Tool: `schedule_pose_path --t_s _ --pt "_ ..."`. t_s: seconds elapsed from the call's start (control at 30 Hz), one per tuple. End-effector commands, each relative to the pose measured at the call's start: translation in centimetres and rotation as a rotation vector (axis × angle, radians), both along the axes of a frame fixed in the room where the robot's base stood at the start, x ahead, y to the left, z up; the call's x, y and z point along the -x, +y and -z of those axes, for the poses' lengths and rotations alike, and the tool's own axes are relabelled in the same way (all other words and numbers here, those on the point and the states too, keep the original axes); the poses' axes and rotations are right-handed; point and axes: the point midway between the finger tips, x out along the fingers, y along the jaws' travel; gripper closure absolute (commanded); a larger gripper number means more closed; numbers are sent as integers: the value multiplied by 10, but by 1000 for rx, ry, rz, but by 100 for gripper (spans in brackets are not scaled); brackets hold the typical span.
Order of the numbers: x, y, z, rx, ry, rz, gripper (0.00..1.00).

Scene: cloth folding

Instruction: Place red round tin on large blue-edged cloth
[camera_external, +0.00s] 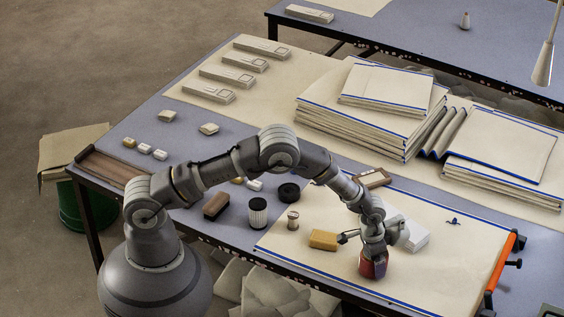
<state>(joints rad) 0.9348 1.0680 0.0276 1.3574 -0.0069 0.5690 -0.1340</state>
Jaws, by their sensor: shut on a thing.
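The red round tin (373,268) is at the front middle of the table. My gripper (373,252) is shut on the tin from above, and its fingers are partly hidden by the wrist. The large blue-edged cloth (455,270) lies flat on the front right of the table. The tin is over the cloth; I cannot tell whether its underside touches it. A yellow-brown block (323,240) lies on the cloth just left of the tin.
A white block (416,238) lies behind my wrist. Folded cloth stacks (350,118) fill the back.

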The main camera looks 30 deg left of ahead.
Motion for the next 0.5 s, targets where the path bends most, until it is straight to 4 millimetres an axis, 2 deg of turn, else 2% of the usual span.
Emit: schedule_pose_path --t_s 0.03,0.37,0.4,0.43,0.5 --pt "0 -1 7 1 -1 0 63" --pt "0 -1 8 2 -2 0 63" --pt "0 0 10 1 -1 0 6" --pt "0 0 9 1 -1 0 0" --pt "0 0 9 1 -1 0 0"
